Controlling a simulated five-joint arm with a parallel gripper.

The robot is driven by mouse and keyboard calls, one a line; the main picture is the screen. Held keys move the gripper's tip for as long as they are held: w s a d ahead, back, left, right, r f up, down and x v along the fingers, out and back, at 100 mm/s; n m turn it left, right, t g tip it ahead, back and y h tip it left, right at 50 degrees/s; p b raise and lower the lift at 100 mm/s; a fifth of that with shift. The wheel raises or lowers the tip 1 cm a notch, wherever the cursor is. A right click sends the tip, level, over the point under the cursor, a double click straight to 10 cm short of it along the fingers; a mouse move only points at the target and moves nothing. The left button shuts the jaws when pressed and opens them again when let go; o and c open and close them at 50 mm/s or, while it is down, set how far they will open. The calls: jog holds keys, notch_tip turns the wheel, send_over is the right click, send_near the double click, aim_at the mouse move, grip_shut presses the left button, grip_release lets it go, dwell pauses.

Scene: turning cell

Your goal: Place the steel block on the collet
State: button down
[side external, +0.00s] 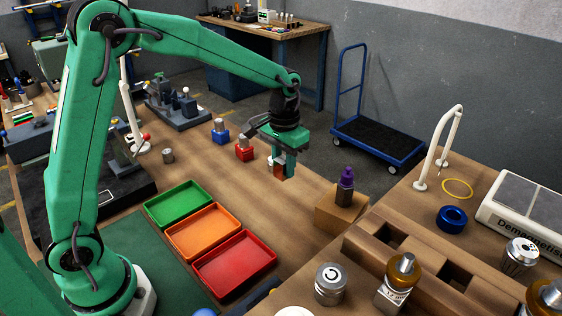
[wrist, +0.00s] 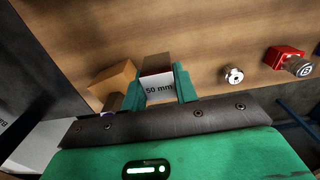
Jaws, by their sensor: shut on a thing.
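My gripper (side external: 283,166) is shut on the steel block (wrist: 158,86), a rectangular piece marked "50 mm" seen between the two green fingers in the wrist view. In the side view its lower end (side external: 280,172) looks reddish-brown below the fingers, seemingly above the bench. A small round silver piece with a dark centre, probably the collet (wrist: 233,76), stands on the bench to the right of the block in the wrist view. In the side view it (side external: 270,160) is mostly hidden by my gripper. Nothing is seen on its top.
A red block with a silver cylinder (side external: 244,152) and a blue one (side external: 220,135) stand behind. Green, orange and red trays (side external: 234,264) lie at front left. The bench between is clear.

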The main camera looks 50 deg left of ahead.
jog(key=w+a+r, duration=0.2)
jog(key=w+a, duration=0.3)
jog(key=w, duration=0.2)
jog(key=shift+w+r, duration=0.3)
jog(key=shift+w, duration=0.05)
jog(key=w+a+f, duration=0.1)
jog(key=a+f, duration=0.1)
jog(key=a, duration=0.1)
jog(key=w+a+f, duration=0.1)
jog(key=a+f, duration=0.1)
jog(key=a, duration=0.2)
jog(key=w+a+f, duration=0.1)
jog(key=a+f, duration=0.2)
jog(key=a, duration=0.1)
jog(key=shift+w, duration=0.35)
jog(key=shift+f, duration=2)
jog(key=shift+f, duration=0.15)
jog(key=c, duration=1.1)
grip_release()
